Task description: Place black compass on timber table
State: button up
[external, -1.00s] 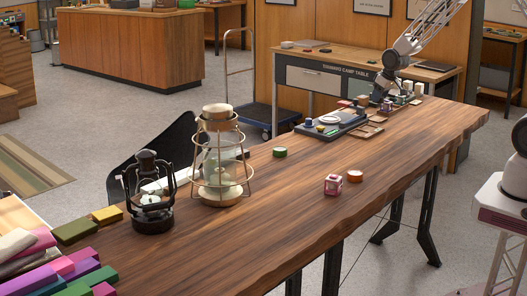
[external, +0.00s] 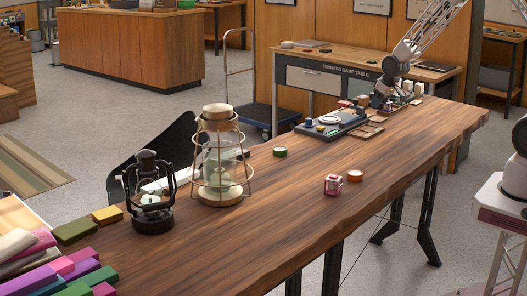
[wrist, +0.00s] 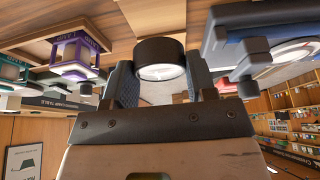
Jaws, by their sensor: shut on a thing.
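The black compass (wrist: 158,52), a round black case with a pale face, sits between the two fingers of my gripper (wrist: 160,82) in the wrist view. The gripper is shut on it. In the external view my gripper (external: 381,99) is low over the far end of the long timber table (external: 285,215), among small items. The compass is too small there to make out, and I cannot tell whether it touches the tabletop.
A dark blue tray (external: 322,132) with small items lies left of my gripper. A purple-framed lantern-like cube (wrist: 76,52) is nearby in the wrist view.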

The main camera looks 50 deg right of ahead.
aim_at(383, 104)
jog(key=shift+f, duration=2.05)
jog(key=shift+f, duration=0.3)
jog(key=o, duration=1)
jog(key=shift+o, duration=0.2)
jog(key=shift+r, duration=0.1)
jog(key=shift+v, duration=3.8)
jog(key=shift+s+r, duration=0.1)
jog(key=shift+s, duration=0.05)
